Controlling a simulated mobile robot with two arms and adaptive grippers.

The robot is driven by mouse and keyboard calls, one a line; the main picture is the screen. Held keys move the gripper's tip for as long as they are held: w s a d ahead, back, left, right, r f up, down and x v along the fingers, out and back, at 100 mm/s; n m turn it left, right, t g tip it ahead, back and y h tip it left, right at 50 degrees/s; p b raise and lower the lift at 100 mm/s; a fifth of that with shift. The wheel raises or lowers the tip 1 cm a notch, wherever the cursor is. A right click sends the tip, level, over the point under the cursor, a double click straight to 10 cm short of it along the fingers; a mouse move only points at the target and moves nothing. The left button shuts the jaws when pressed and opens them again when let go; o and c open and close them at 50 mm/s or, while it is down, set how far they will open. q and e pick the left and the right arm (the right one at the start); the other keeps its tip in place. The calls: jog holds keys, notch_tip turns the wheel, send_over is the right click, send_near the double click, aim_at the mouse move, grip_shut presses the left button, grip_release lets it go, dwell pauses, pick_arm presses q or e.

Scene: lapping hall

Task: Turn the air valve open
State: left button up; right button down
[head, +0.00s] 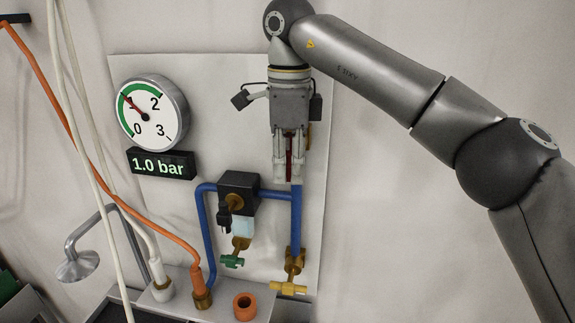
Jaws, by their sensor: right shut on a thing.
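My right gripper (289,178) points down in front of the wall panel, at the top of the right blue pipe (297,220). Its fingers are shut on a narrow dark red piece (289,150), which looks like a valve lever. The fingers hide most of it and the valve body behind, so I cannot tell its angle. A bit of brass colour shows just right of the fingers. The round gauge (152,112) has its needle near 1, and the display (162,164) below reads 1.0 bar. My left gripper is out of view.
A black block (238,192) sits between the blue pipes. Below are a green-handled tap (232,261) and a yellow-handled tap (288,288). An orange hose (152,217) and pale cables hang at the left. An orange ring (245,306) sits on the ledge. The wall to the right is bare.

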jog(key=shift+f, duration=0.1)
jog(key=c, duration=1.4)
grip_release()
jog(key=shift+s+d, duration=0.1)
jog(key=shift+d, duration=0.05)
jog(key=shift+w, duration=0.2)
jog(key=shift+r, duration=3.75)
